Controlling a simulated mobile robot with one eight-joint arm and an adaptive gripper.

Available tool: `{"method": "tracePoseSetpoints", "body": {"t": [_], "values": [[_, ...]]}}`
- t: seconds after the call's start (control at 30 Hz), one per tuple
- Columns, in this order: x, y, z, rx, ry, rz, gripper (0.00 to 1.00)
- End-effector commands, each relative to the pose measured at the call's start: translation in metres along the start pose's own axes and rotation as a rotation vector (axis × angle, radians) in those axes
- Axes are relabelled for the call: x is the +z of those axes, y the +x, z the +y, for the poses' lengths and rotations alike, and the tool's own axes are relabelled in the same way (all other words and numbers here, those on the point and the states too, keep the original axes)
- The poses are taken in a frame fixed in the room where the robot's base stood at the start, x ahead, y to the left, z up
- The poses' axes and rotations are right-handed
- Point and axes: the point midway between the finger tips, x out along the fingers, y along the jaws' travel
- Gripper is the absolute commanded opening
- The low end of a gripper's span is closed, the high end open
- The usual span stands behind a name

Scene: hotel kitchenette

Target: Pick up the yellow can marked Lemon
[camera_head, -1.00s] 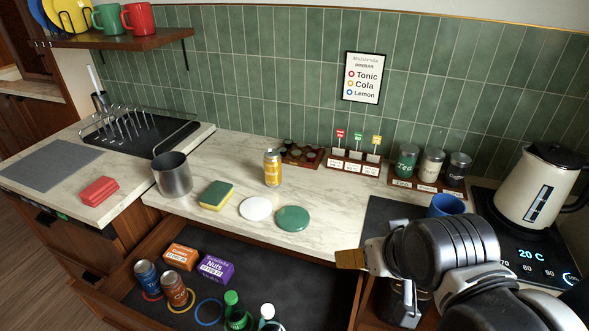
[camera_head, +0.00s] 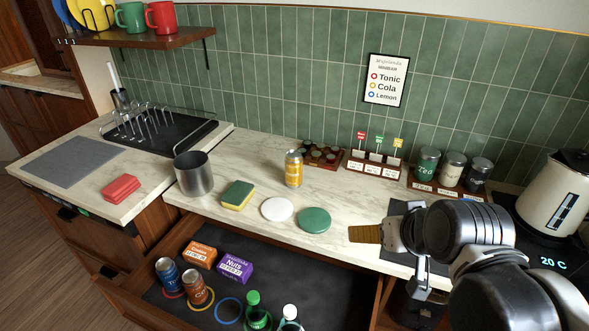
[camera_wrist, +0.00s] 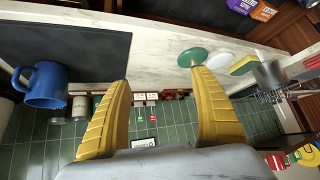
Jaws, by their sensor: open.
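The yellow can (camera_head: 293,169) with a silver top stands upright on the marble counter, near the tiled wall. It stands behind the white disc and right of the steel cup; its lettering is too small to read. My gripper (camera_head: 364,234) is at the right, in front of the counter and apart from the can. In the wrist view my gripper (camera_wrist: 163,100) shows two yellow fingers spread wide with nothing between them. I cannot make out the can in the wrist view.
A white disc (camera_head: 277,209), green disc (camera_head: 314,219), sponge (camera_head: 238,195) and steel cup (camera_head: 193,174) stand near the can. Below, an open drawer (camera_head: 330,284) holds cans, boxes and bottles. A blue mug (camera_wrist: 46,85) shows in the wrist view. A kettle (camera_head: 553,197) stands at right.

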Motion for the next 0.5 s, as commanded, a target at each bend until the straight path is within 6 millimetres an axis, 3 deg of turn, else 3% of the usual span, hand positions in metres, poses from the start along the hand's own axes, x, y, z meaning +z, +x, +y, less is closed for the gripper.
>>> {"method": "tracePoseSetpoints", "body": {"t": [0.17,0.3,0.5], "values": [[-0.041,0.025,-0.017,-0.06,-0.047,0.064,0.73],[-0.078,0.055,-0.035,-0.117,-0.092,0.138,0.73],[-0.118,0.102,-0.06,-0.183,-0.149,0.248,0.73]]}}
